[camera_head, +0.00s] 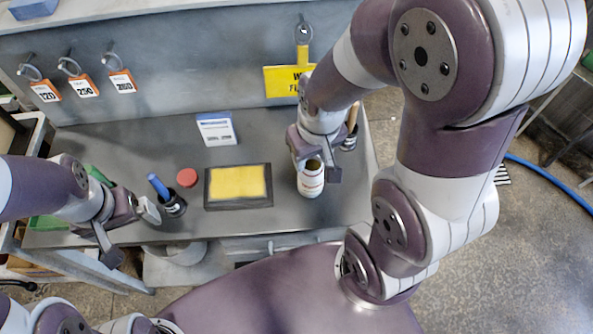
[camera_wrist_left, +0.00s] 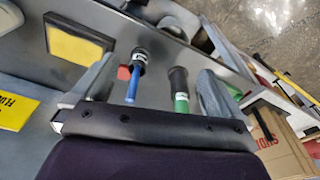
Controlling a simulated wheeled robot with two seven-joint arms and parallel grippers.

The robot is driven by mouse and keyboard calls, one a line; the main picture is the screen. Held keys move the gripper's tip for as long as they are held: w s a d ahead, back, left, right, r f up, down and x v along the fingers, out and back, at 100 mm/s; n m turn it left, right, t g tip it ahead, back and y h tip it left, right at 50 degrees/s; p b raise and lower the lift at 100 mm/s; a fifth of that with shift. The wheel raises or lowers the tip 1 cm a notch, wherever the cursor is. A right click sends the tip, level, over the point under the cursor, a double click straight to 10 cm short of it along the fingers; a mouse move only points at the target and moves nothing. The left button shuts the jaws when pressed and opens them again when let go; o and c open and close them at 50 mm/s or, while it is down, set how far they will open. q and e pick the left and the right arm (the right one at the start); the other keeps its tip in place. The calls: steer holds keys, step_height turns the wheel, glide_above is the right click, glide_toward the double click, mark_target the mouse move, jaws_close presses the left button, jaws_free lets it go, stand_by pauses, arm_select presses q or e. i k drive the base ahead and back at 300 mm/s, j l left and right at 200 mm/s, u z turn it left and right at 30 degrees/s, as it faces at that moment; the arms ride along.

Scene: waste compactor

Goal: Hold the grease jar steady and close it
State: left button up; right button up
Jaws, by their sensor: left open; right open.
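The grease jar (camera_head: 311,184), white with a label, stands upright and uncapped towards the right of the grey bench, its brownish mouth showing. My right gripper (camera_head: 316,165) is open over the jar's top, with its fingers on either side; contact cannot be told. A red lid (camera_head: 187,177) lies on the bench left of the yellow pad. My left gripper (camera_head: 131,233) is open and empty at the bench's front left, apart from the lid and jar. Its fingers also show in the left wrist view (camera_wrist_left: 155,95).
A yellow pad in a dark tray (camera_head: 210,203) lies between lid and jar. A blue-and-white card (camera_head: 217,129) stands behind. Orange tags (camera_head: 84,86) hang on the back panel.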

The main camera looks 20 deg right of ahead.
mark_target(310, 180)
steer(key=j+z, duration=0.15)
steer(key=z, duration=0.2)
steer(key=j+z, duration=0.1)
steer(key=z, duration=0.2)
steer(key=k+j+z, duration=0.1)
steer(key=z, duration=0.25)
